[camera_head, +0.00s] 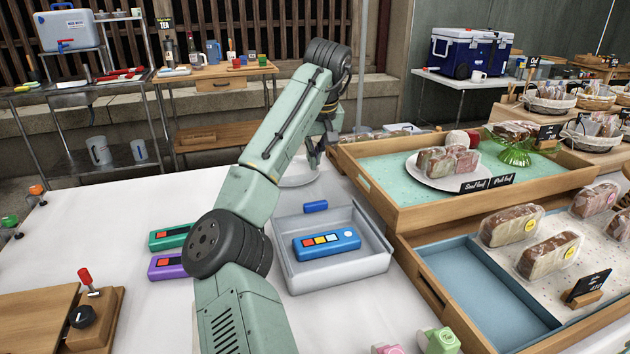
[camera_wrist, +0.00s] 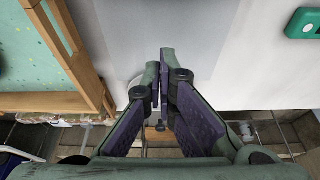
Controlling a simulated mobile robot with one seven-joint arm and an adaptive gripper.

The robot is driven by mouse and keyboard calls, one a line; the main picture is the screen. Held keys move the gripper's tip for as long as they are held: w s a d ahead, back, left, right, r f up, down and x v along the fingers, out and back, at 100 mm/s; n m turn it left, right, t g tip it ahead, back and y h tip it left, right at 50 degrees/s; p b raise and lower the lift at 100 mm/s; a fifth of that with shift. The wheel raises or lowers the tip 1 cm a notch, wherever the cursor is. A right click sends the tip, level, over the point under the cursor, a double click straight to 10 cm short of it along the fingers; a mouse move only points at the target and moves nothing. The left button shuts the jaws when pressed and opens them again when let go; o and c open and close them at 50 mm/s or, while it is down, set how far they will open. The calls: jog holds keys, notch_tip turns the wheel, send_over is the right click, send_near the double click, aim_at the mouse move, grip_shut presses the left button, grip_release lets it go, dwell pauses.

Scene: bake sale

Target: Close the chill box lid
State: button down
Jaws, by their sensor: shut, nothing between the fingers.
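A blue cooler with a white top (camera_head: 468,55), which looks like the chill box, stands on a white table at the back right. Its white lid appears to lie flat on top, but it is too small to tell whether it is fully shut. My gripper (camera_head: 317,162) points down over the far edge of the white-covered table, well in front and to the left of the cooler. In the wrist view my gripper (camera_wrist: 160,62) has its fingertips together and holds nothing. The cooler cannot be clearly made out in that view.
A grey bin (camera_head: 345,272) holding a blue device stands near my arm. A wooden tray of loaves (camera_head: 390,202) is right of my gripper. A round white plate (camera_head: 298,180) lies beside it. A pale blue box (camera_head: 68,30) sits on the rack at back left.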

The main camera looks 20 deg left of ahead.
aim_at(312, 199)
jog(key=p+x, duration=0.1)
jog(key=x, duration=0.9)
jog(key=s, duration=0.1)
jog(key=s+d, duration=0.1)
jog(key=shift+s+d+r+p, duration=0.3)
jog(key=shift+d+p, duration=0.05)
jog(key=shift+s+d+f, duration=0.1)
jog(key=shift+s+d, duration=0.2)
jog(key=shift+s, duration=0.1)
